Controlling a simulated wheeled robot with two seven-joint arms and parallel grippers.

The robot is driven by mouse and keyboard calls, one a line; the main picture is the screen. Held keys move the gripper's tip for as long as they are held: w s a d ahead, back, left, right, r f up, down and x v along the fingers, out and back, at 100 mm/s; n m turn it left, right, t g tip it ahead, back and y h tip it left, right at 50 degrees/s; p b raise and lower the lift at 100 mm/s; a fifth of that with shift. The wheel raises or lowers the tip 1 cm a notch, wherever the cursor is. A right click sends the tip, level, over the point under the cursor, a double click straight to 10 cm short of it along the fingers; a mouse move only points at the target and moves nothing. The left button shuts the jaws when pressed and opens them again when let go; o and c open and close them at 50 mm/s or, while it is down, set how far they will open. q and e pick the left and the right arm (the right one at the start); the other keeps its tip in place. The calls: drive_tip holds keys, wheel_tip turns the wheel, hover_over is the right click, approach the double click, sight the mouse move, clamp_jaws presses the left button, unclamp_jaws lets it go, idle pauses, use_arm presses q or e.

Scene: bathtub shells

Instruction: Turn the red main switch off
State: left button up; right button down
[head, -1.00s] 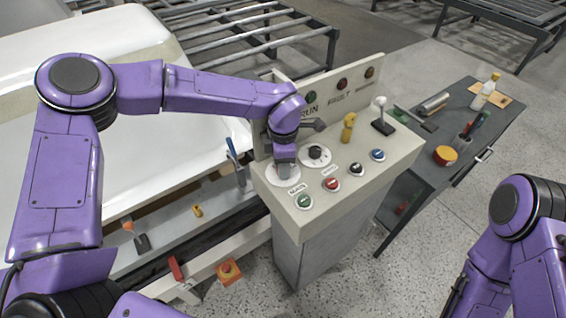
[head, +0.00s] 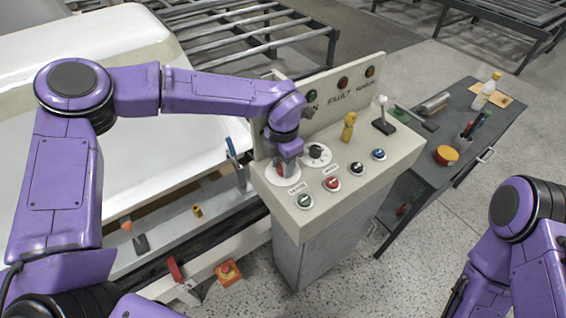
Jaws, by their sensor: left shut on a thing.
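The red main switch (head: 281,170) sits on a round white plate (head: 283,180) at the left front of the grey control console (head: 325,225). Only a small red part of it shows; my left gripper hides the rest. My left gripper (head: 284,165) points down over the switch and is shut on it. The switch's exact angle is hard to tell. My right arm shows at the lower right, and its gripper is out of the frame.
A black selector knob (head: 316,151) is close on the right of the switch. Several push buttons, including a green one (head: 304,201) and a red one (head: 332,183), lie in front. A yellow handle (head: 348,127) and a white-knobbed lever (head: 382,115) stand further right. A panel with lamps rises behind.

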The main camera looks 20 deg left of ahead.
idle(0.3)
use_arm(q)
drive_tip(key=o, duration=1)
drive_tip(key=shift+o, duration=0.2)
drive_tip(key=shift+r, duration=0.1)
wheel_tip(320, 180, up, 10)
drive_tip(key=b, duration=0.2)
drive_tip(key=shift+r, duration=0.2)
